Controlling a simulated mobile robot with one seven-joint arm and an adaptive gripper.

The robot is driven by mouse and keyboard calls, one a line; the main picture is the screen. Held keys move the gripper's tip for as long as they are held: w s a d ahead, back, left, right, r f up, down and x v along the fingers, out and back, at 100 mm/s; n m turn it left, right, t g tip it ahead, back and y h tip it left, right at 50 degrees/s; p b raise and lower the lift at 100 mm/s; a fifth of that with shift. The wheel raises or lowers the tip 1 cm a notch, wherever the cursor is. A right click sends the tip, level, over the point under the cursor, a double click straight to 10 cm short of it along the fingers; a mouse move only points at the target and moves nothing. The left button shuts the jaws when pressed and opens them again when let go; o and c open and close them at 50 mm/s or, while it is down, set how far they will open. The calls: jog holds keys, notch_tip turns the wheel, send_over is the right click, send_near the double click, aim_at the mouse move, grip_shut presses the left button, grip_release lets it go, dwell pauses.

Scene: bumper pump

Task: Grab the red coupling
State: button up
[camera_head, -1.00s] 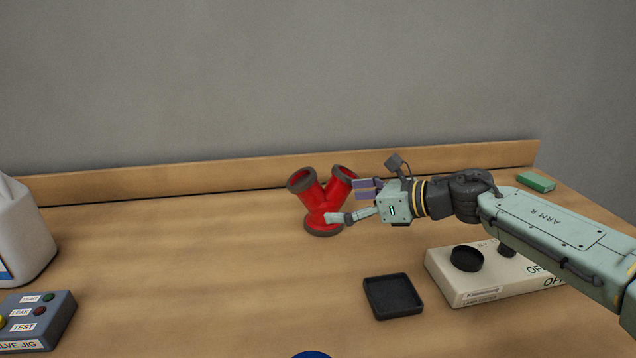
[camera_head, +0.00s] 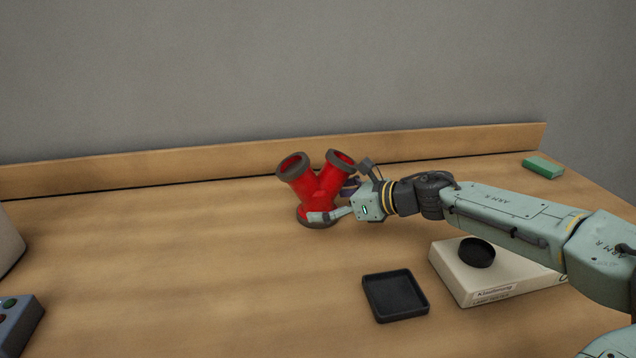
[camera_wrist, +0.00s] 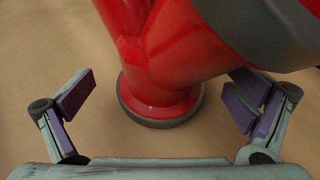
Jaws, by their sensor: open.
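The red coupling (camera_head: 318,188) is a Y-shaped pipe piece with dark grey rims. It stands upright on the wooden table near the back board, its two branches pointing up. In the wrist view the coupling (camera_wrist: 155,80) fills the upper middle, its round foot resting on the table. My gripper (camera_head: 335,203) is at its right side, low down. One finger shows in front of the coupling's lower part; the other is partly hidden behind it. In the wrist view the purple-padded fingers of my gripper (camera_wrist: 162,100) are spread, with the coupling's stem between and slightly beyond them.
A black square tray (camera_head: 395,318) lies in front on the table (camera_head: 180,260). A pale box with a black round knob (camera_head: 478,252) stands under my arm. A green block (camera_head: 543,167) is at the back right. Grey control box (camera_head: 22,325) at left. The middle left is clear.

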aim_at(317, 200)
jog(key=shift+x, duration=1.45)
jog(key=shift+c, duration=0.4)
jog(key=shift+s+a, duration=0.1)
jog(key=shift+a, duration=0.05)
jog(key=c, duration=2.1)
jog(key=shift+r, duration=0.15)
jog(key=shift+c, duration=0.4)
jog(key=shift+r, duration=0.1)
